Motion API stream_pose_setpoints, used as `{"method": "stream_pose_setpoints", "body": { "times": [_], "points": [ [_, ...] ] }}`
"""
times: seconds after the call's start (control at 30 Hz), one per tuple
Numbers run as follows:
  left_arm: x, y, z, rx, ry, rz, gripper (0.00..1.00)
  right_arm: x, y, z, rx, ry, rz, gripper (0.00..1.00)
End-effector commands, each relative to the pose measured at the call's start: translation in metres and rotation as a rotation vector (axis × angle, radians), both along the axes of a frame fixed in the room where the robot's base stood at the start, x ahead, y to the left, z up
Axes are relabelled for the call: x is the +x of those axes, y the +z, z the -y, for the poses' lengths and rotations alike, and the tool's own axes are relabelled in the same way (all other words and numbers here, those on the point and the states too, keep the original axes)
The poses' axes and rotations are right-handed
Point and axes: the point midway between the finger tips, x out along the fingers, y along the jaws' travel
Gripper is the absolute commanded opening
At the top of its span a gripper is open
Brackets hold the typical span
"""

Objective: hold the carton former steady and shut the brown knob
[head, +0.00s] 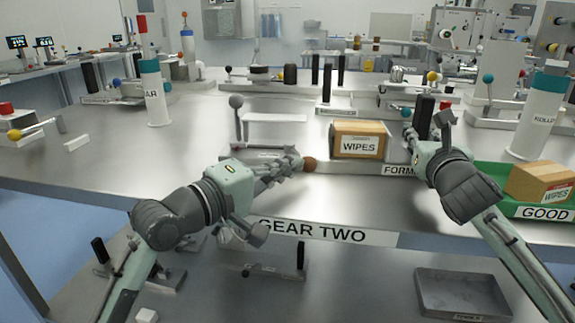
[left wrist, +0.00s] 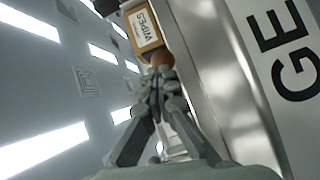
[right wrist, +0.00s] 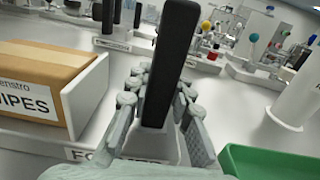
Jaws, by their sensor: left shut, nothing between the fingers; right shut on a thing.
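The carton former holds a brown WIPES carton (head: 360,140) at the middle of the table, with a label beginning FORM (head: 398,170) on its front. The former's upright black handle (right wrist: 172,60) stands to the right of the carton in the right wrist view. My right gripper (right wrist: 155,100) is shut around this handle. The round brown knob (head: 309,164) sits just left of and below the carton. My left gripper (head: 296,162) is shut and empty, its fingertips at the knob's left side. The knob shows just beyond the fingertips in the left wrist view (left wrist: 160,58); I cannot tell whether they touch.
A green GOOD tray (head: 545,212) with another WIPES carton (head: 541,182) lies at the right. A white roller (head: 539,115) stands behind it. The GEAR TWO sign (head: 325,232) is on the front edge. A grey lever (head: 237,118) stands behind my left gripper.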

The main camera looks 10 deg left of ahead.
Motion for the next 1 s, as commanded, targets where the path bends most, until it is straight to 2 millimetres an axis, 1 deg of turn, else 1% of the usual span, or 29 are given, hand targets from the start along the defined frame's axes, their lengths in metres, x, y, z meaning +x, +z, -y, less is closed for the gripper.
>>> {"method": "stream_pose_setpoints", "body": {
  "times": [0.03,0.17,0.33,0.5,0.63,1.0],
  "points": [
    [-0.004,-0.001,-0.001,-0.001,-0.004,-0.001,0.00,-0.001,-0.013,-0.005,0.001,0.008,-0.023,0.00],
    [-0.020,0.000,-0.012,0.001,-0.001,0.000,0.00,-0.001,-0.013,-0.005,0.001,0.007,-0.024,0.00],
    [-0.044,0.001,-0.029,0.004,0.001,0.000,0.00,-0.001,-0.013,-0.004,0.001,0.006,-0.025,0.00],
    [-0.059,0.002,-0.041,0.002,0.004,0.001,0.00,-0.001,-0.013,-0.004,0.001,0.006,-0.025,0.00],
    [-0.063,0.003,-0.043,0.001,0.003,0.002,0.00,-0.001,-0.013,-0.004,0.001,0.006,-0.025,0.00],
    [-0.063,0.004,-0.043,0.002,0.004,0.003,0.00,0.000,-0.014,-0.004,0.000,0.005,-0.025,0.00]
  ]
}}
